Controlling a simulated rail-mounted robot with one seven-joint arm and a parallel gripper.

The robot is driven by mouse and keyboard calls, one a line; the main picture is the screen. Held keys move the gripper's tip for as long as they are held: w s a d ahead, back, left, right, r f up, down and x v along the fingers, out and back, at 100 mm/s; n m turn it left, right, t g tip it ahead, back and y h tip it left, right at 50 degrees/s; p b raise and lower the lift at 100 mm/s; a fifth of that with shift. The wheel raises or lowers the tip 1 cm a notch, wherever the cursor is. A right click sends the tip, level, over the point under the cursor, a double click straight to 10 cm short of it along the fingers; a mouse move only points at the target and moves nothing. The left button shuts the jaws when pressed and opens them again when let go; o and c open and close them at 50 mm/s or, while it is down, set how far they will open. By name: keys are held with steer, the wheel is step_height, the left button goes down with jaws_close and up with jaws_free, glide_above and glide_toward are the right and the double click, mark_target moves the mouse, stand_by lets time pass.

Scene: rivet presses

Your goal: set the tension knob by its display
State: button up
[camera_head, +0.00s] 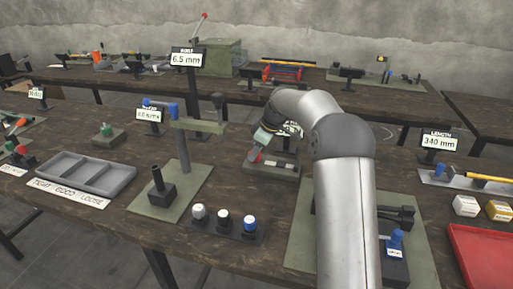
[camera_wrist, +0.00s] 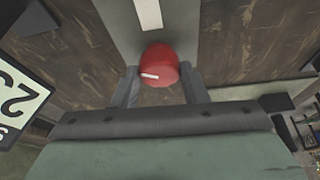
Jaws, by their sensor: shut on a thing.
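The red tension knob (camera_wrist: 160,62) is round and has a white mark on its face that points to the left in the wrist view. My gripper (camera_wrist: 161,84) has one finger on each side of the knob and is shut on it. In the head view the red knob (camera_head: 256,157) shows small under my gripper (camera_head: 257,152), on a grey-green base plate (camera_head: 268,170). A display (camera_head: 294,129) behind it is mostly hidden by my arm.
A grey sorting tray (camera_head: 85,174) and a row of knobs (camera_head: 222,222) are on the near table. A "340 mm" display (camera_head: 438,142) and red tray (camera_head: 480,255) are at right.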

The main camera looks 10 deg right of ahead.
steer(key=n+p, duration=0.1)
steer(key=n, duration=0.1)
steer(key=n+g+p, duration=0.1)
steer(key=shift+w+d+r+n+p, duration=0.1)
steer(key=shift+w+r+n+p, duration=0.05)
steer(key=shift+n+p, duration=0.25)
steer(key=n+g+p, duration=0.1)
steer(key=n+p, duration=0.1)
steer(key=n+g+p, duration=0.1)
steer(key=n+p, duration=0.1)
steer(key=shift+w+n+y, duration=0.1)
steer(key=shift+n+y, duration=0.2)
steer(key=n+g+p, duration=0.1)
steer(key=n+p, duration=0.3)
steer(key=shift+w+g, duration=0.1)
steer(key=shift+g, duration=0.3)
steer(key=shift+n+g+h+p, duration=0.5)
steer(key=shift+n+h+p, duration=0.3)
steer(key=shift+n+p, duration=0.75)
steer(key=shift+f+n, duration=0.25)
steer(key=shift+n, duration=0.2)
steer(key=o, duration=1)
steer(key=shift+c, duration=0.2)
steer(key=shift+r, duration=0.1)
